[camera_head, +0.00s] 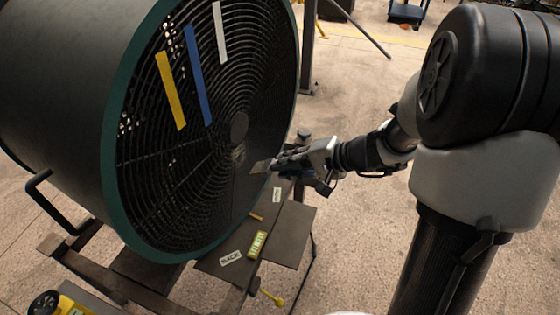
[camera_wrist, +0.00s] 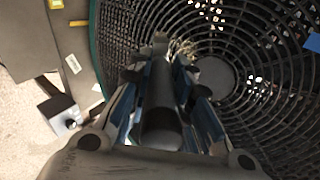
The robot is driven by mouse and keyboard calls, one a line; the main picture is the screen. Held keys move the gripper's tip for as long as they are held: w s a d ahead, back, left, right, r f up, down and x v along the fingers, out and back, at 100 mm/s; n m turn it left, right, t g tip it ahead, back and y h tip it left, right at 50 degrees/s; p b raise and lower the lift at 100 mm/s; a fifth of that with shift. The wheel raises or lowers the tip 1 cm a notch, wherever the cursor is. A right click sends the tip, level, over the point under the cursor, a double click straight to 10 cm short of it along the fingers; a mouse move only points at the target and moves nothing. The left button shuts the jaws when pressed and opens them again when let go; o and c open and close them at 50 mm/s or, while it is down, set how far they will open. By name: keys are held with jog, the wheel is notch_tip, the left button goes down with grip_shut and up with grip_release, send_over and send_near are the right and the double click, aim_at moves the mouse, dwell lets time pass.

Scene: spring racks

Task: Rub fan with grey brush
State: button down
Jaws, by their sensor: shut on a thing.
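The fan (camera_head: 200,190) is a large drum with a dark green rim and a black round grille. Yellow, blue and white strips hang on its upper grille. My gripper (camera_head: 285,163) is at the lower right of the grille, by the fan's rim. In the wrist view my gripper (camera_wrist: 165,105) is shut on the grey brush (camera_wrist: 160,108), whose dark handle lies between the fingers. Pale bristles (camera_wrist: 184,48) show beyond it, in front of the fan's grille (camera_wrist: 230,35). I cannot tell whether the bristles touch the grille.
A dark table (camera_head: 285,235) stands below my gripper, with a yellow-green block (camera_head: 257,245) and a white label (camera_head: 230,257) on it. A black handle (camera_head: 45,205) sticks out at the fan's left. A yellow tool (camera_head: 60,304) is at the bottom left. Open floor lies to the right.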

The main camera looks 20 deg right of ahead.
aim_at(267, 164)
dwell(0.3)
jog(key=shift+s+d, duration=1.1)
jog(key=shift+w+a, duration=0.15)
jog(key=shift+w+a, duration=2.55)
jog(key=shift+a, duration=0.1)
jog(key=shift+w+a, duration=0.5)
jog(key=shift+w+d, duration=0.1)
